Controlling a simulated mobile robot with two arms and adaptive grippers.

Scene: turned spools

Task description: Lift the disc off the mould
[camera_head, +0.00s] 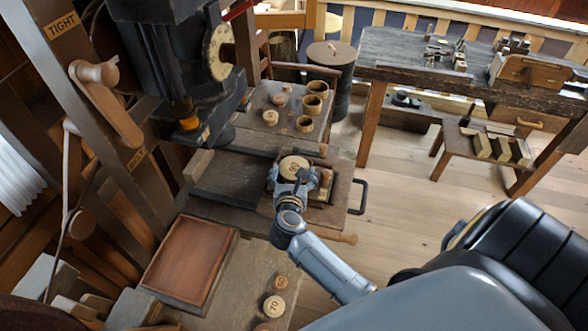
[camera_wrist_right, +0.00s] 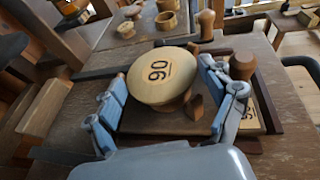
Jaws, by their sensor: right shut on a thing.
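The disc (camera_head: 294,166) is a pale, round wooden piece marked 90. It also fills the middle of the right wrist view (camera_wrist_right: 158,76). My right gripper (camera_head: 290,173) has one finger on each side of the disc and is shut on it. A narrower, darker wooden part shows under the disc's rim. A dark flat wooden piece (camera_wrist_right: 160,124), perhaps the mould, lies below it. I cannot tell whether the disc still touches what is under it. My left gripper is not in view.
A wooden knob (camera_wrist_right: 243,65) and a pale block marked 90 (camera_wrist_right: 250,115) stand close to the right finger. Behind, small turned cups (camera_head: 306,123) stand on a board. A reddish tray (camera_head: 190,258) and a disc marked 70 (camera_head: 274,305) lie nearer.

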